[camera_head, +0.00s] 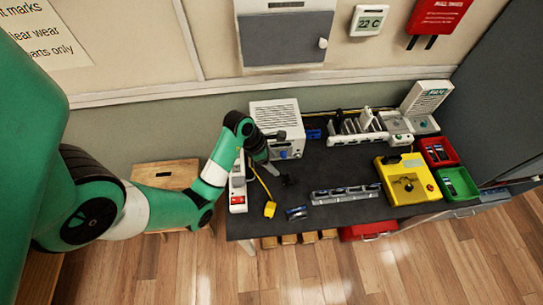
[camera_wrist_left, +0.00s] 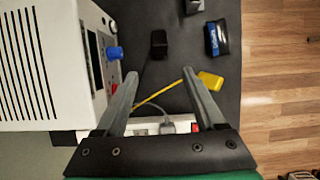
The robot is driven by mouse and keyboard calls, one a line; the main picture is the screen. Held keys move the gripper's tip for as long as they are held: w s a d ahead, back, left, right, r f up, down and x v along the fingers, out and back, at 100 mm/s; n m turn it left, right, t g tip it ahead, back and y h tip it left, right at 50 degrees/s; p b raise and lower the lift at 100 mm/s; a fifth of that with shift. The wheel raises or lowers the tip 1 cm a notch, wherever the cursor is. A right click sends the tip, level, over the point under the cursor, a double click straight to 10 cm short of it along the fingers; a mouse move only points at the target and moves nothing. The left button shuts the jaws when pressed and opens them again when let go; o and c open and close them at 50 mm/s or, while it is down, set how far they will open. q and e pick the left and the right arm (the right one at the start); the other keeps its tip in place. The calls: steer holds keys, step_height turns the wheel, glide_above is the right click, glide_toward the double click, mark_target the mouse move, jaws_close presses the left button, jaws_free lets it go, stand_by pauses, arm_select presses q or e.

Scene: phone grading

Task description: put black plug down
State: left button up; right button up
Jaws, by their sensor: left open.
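The black plug (camera_head: 287,180) lies on the dark table top, in front of the white box-shaped device. In the left wrist view the black plug (camera_wrist_left: 158,43) lies beyond my fingertips, with a thin dark cable running from it. My left gripper (camera_head: 268,166) is open and close to the plug. In the left wrist view its two fingers (camera_wrist_left: 160,80) are spread, with nothing between the tips. My right gripper is not in view.
The white device (camera_head: 277,125) with a blue knob stands close beside my left gripper. A power strip (camera_head: 238,190) lies at the left edge. A yellow box (camera_head: 407,180) stands right.

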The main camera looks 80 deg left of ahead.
arm_select(q)
steer(key=shift+v, duration=0.75)
